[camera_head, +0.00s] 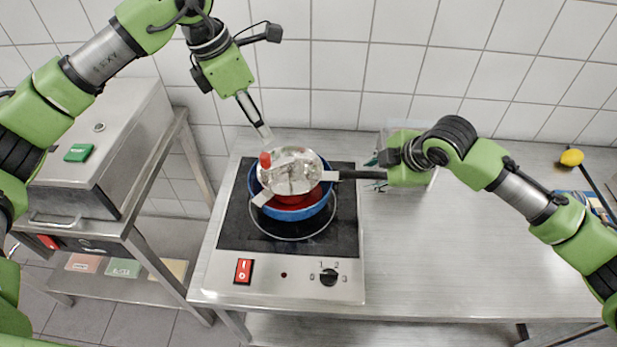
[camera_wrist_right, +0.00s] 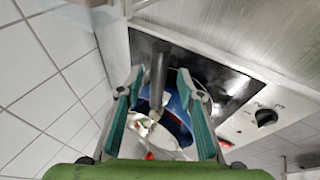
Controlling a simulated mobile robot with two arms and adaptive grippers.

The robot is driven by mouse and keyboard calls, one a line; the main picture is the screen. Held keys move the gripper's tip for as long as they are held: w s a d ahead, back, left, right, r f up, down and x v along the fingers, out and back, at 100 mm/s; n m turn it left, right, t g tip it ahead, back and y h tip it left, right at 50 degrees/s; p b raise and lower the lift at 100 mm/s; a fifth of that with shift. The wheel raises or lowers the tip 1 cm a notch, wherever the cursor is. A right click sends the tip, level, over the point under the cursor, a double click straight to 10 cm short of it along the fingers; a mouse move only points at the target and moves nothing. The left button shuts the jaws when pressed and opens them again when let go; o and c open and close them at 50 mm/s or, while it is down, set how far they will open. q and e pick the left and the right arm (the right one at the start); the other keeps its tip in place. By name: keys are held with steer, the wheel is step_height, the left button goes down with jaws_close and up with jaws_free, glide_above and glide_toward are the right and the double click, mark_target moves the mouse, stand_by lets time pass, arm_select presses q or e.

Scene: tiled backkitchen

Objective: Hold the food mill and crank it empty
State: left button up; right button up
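The food mill (camera_head: 291,171) is a shiny metal bowl with a red crank knob (camera_head: 265,159) at its left side. It rests over a blue pot (camera_head: 298,213) on the dark hob; something red shows below the mill. Its dark handle (camera_head: 352,174) sticks out to the right. My right gripper (camera_head: 377,172) is at the handle's end. In the right wrist view the handle (camera_wrist_right: 158,75) lies between its teal fingers, with gaps on both sides. My left gripper (camera_head: 265,132) points down just behind and above the crank knob, apart from it; its finger gap is unclear.
The hob unit (camera_head: 215,277) has a red switch (camera_head: 243,271) and a black dial (camera_head: 329,277) in front. A clear container (camera_head: 420,178) stands behind my right gripper. The steel counter (camera_head: 450,250) is bare at front right. A yellow object (camera_head: 571,157) lies far right.

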steer(key=v, duration=1.2)
steer(key=shift+a+f, duration=0.1)
